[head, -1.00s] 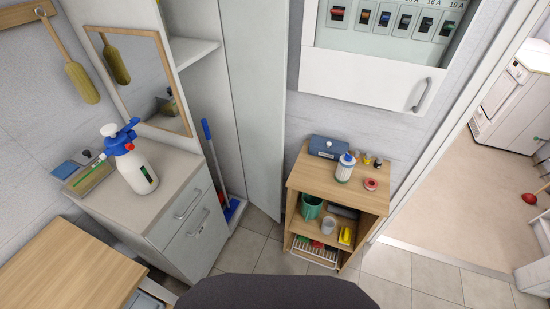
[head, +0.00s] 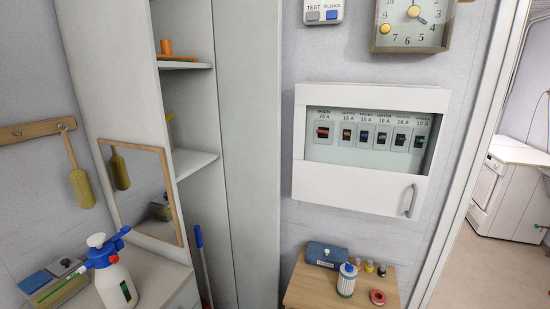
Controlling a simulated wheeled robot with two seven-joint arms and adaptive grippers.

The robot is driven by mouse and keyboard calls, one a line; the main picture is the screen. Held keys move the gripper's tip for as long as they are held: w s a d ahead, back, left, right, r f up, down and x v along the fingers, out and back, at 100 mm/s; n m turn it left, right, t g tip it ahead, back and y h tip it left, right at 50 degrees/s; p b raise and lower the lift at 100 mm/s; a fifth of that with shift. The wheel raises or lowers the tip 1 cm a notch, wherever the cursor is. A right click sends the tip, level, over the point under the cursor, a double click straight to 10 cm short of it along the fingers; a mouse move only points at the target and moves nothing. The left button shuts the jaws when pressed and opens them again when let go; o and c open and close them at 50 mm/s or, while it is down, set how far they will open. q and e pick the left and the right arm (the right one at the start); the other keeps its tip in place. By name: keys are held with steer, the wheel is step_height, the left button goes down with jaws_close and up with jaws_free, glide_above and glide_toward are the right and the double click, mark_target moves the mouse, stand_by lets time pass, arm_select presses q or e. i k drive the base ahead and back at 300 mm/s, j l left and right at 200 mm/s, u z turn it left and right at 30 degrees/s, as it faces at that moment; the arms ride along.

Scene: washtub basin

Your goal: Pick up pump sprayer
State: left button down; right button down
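The pump sprayer (head: 116,283) has a white bottle with a blue head and a pale knob on top. It stands upright on the light cabinet top (head: 151,271) at the lower left of the head view. Its lower edge is close to the bottom of the picture. Neither of my grippers is in view, and nothing is touching the sprayer.
A wooden tray with a grey-blue box (head: 62,265) sits left of the sprayer, and a framed mirror (head: 142,196) stands behind it. A small wooden shelf unit (head: 315,290) with a white bottle (head: 347,280) stands right. A breaker box (head: 308,185) hangs above it.

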mark_target(115, 284)
steer(key=k+l+u, duration=0.1)
steer(key=l+u, duration=0.25)
steer(key=k+l+u, duration=0.15)
steer(key=l+u, duration=0.15)
steer(key=k+l+u, duration=0.15)
steer(key=l+u, duration=0.2)
steer(key=k+l+u, duration=0.2)
steer(key=l+u, duration=0.15)
